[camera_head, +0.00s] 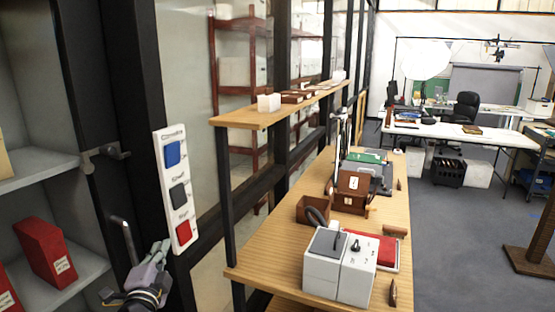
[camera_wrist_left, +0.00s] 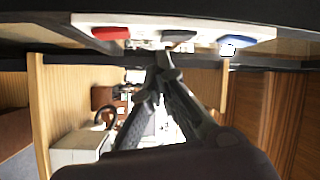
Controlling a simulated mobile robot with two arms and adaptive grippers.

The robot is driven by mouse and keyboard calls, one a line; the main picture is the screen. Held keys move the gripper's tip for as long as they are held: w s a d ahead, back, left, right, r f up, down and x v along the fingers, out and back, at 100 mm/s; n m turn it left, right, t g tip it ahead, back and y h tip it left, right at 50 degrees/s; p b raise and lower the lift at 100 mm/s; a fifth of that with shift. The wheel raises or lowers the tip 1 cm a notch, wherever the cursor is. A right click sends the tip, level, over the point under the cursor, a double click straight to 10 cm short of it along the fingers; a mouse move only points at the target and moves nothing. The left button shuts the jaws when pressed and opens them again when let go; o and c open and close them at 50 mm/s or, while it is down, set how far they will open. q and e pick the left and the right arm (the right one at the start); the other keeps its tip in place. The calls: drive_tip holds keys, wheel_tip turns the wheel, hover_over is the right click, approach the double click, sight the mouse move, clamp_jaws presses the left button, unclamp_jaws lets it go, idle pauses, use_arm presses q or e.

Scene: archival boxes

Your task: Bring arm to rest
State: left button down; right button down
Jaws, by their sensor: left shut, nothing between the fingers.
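My left gripper (camera_head: 160,252) is at the lower left in the head view, its fingers shut and empty. It is just below and left of the white button panel (camera_head: 176,190), which has a blue, a dark and a red button. In the left wrist view the shut fingers (camera_wrist_left: 164,58) point toward the panel (camera_wrist_left: 180,22) along the top. I cannot tell from these views whether the fingertips touch it. My right gripper is in neither view.
A shelf unit with a red box (camera_head: 45,250) stands at the left. A wooden bench (camera_head: 262,262) holds a white device (camera_head: 340,268) and a brown box (camera_head: 352,190). The grey floor (camera_head: 450,240) to the right is mostly open; white tables (camera_head: 465,135) stand farther back.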

use_arm(q)
drive_tip(key=s+d+f+n+g, duration=0.3)
drive_tip(key=s+f+n+g, duration=0.5)
drive_tip(key=s+f, duration=1.1)
drive_tip(key=s+d+f+n+g+h, duration=0.1)
drive_tip(key=s+d+f+n+g, duration=0.2)
drive_tip(key=s, duration=0.7)
drive_tip(key=s+d+f+n+g+h, duration=0.1)
drive_tip(key=s+d+f+g, duration=0.2)
drive_tip(key=s, duration=0.7)
wheel_tip(320, 180, down, 26)
drive_tip(key=s+a+g+b, duration=0.1)
drive_tip(key=a+g+b, duration=0.1)
drive_tip(key=s+a+f+m+g, duration=0.1)
drive_tip(key=s+a+f, duration=0.1)
drive_tip(key=s+f, duration=1.5)
drive_tip(key=shift+a+f+b, duration=0.3)
drive_tip(key=shift+f+b, duration=0.15)
drive_tip(key=shift+f, duration=0.2)
drive_tip(key=shift+s, duration=0.1)
